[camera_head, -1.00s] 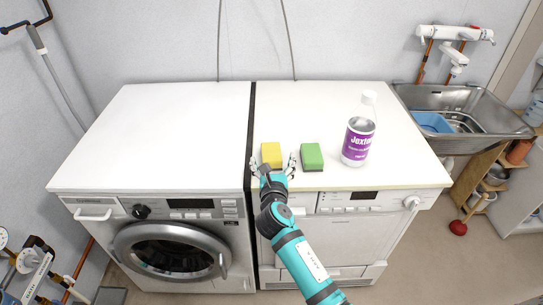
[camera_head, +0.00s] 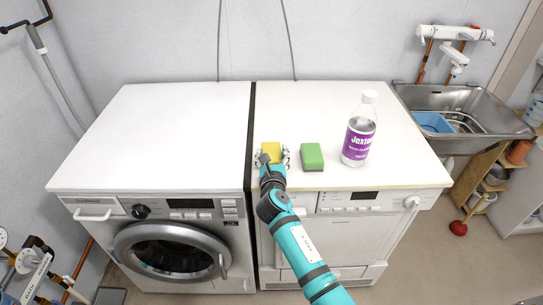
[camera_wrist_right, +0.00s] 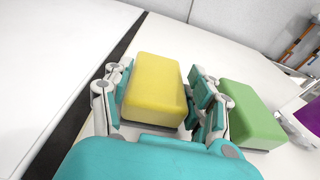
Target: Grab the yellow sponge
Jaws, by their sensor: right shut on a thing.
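The yellow sponge (camera_head: 271,148) lies on the white top of the right-hand machine, near its front edge. My right gripper (camera_head: 271,156) is around it, one finger on each side, and is shut on it. In the right wrist view the yellow sponge (camera_wrist_right: 156,88) sits between the two fingers of the gripper (camera_wrist_right: 158,98). My left gripper is not in view.
A green sponge (camera_head: 312,156) lies just right of the gripper. A white bottle with a purple label (camera_head: 358,140) stands farther right. The left washing machine's top (camera_head: 170,135) is bare. A steel sink (camera_head: 470,105) is at the right.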

